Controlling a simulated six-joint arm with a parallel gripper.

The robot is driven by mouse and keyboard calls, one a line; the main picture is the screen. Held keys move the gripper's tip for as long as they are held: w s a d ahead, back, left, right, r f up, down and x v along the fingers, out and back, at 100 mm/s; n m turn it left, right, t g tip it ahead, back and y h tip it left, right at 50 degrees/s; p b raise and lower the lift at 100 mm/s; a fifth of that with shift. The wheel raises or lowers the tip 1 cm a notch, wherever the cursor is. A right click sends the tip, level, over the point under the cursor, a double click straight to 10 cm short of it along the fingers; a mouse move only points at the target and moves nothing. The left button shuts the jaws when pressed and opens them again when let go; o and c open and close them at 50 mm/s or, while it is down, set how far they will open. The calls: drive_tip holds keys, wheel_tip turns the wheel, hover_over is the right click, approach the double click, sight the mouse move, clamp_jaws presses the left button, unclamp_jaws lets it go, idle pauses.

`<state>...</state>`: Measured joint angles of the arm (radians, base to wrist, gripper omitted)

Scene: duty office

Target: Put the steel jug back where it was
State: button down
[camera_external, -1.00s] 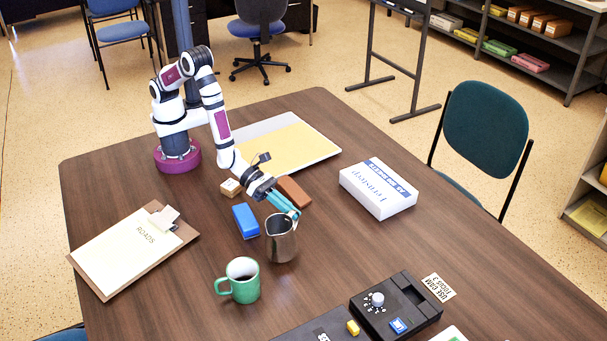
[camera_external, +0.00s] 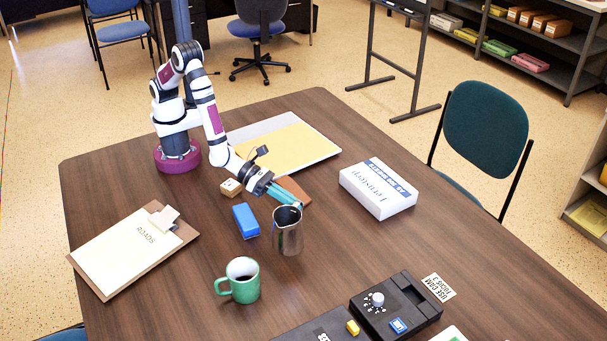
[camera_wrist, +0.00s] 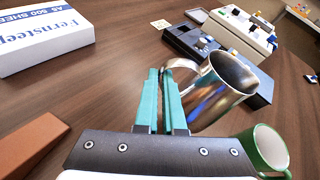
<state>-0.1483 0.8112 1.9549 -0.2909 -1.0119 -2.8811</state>
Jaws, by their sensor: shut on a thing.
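The steel jug (camera_external: 288,238) is upright at the middle of the table, with its open mouth up. My gripper (camera_external: 297,203) has its teal fingers shut on the jug's handle, on the jug's far side. In the wrist view the fingers (camera_wrist: 165,85) are close together at the handle, and the jug (camera_wrist: 222,92) is just right of them, its inside empty where visible. I cannot tell whether the jug's base touches the table or hangs slightly above it.
A blue box (camera_external: 245,221), a brown block (camera_external: 293,190), and a small tan box (camera_external: 231,188) lie near my arm. A paper pack (camera_external: 378,190) sits right; a black device (camera_external: 397,308) is in front; a clipboard (camera_external: 135,248) lies left.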

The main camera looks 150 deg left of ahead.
drive_tip(key=s+d+r+n+g+y, duration=0.3)
drive_tip(key=s+r+n+g+y, duration=0.1)
drive_tip(key=s+n+g+y, duration=0.15)
drive_tip(key=shift+n+h, duration=0.35)
drive_tip(key=shift+n, duration=0.2)
drive_tip(key=shift+w+a+f, duration=0.2)
drive_tip(key=shift+a+f, duration=1.55)
drive_tip(key=shift+a, duration=0.05)
drive_tip(key=shift+w+a+f, duration=0.25)
drive_tip(key=shift+a+f, duration=1.55)
drive_tip(key=shift+a, duration=0.05)
drive_tip(key=shift+w+a+f, duration=0.2)
drive_tip(key=shift+a+f, duration=1.55)
drive_tip(key=shift+a, duration=0.05)
drive_tip(key=c, duration=1)
unclamp_jaws()
